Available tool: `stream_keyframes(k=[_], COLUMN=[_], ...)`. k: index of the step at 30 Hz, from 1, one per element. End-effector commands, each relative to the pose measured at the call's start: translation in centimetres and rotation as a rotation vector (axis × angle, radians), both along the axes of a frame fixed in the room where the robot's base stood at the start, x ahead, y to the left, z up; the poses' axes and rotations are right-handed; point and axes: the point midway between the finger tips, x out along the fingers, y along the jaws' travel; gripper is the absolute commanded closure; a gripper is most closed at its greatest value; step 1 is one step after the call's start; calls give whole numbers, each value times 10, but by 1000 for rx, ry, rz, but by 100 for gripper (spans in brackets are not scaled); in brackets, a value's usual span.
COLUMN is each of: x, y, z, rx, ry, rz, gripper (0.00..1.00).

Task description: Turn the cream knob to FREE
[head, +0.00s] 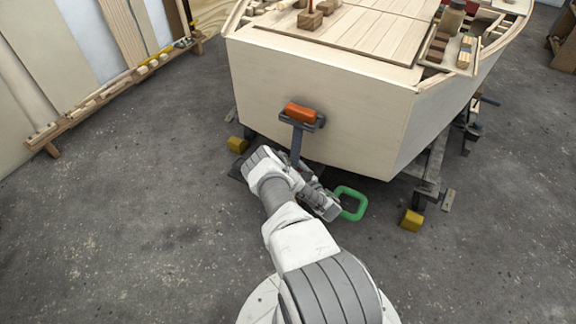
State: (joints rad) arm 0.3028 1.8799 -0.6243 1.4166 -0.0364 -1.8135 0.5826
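I cannot make out a cream knob or a FREE mark in the head view; either may be hidden behind my arm or too small to tell. My gripper (324,206) is low in front of the pale plywood hull (320,98), beneath its flat end. Its fingers are too small and too covered by my arm to show whether they are open or shut. A green rounded loop (362,205) is right beside my gripper; I cannot tell whether they touch. An orange block (300,112) sits on a grey bracket above my wrist, against the hull's end.
Yellow blocks stand on the floor at left (237,145) and right (412,220) below the hull. A grey metal trolley frame (430,170) runs under its right side. A low wooden rack (120,90) lines the left wall.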

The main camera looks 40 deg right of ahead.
Motion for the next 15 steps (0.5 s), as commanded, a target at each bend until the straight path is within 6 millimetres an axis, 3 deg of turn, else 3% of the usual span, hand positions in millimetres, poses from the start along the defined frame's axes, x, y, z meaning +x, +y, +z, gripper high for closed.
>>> stream_keyframes(k=[8, 15], x=[-8, -55], y=[0, 1], z=[2, 3], rx=[0, 2], ry=[0, 3], rz=[-2, -5], gripper=[19, 19])
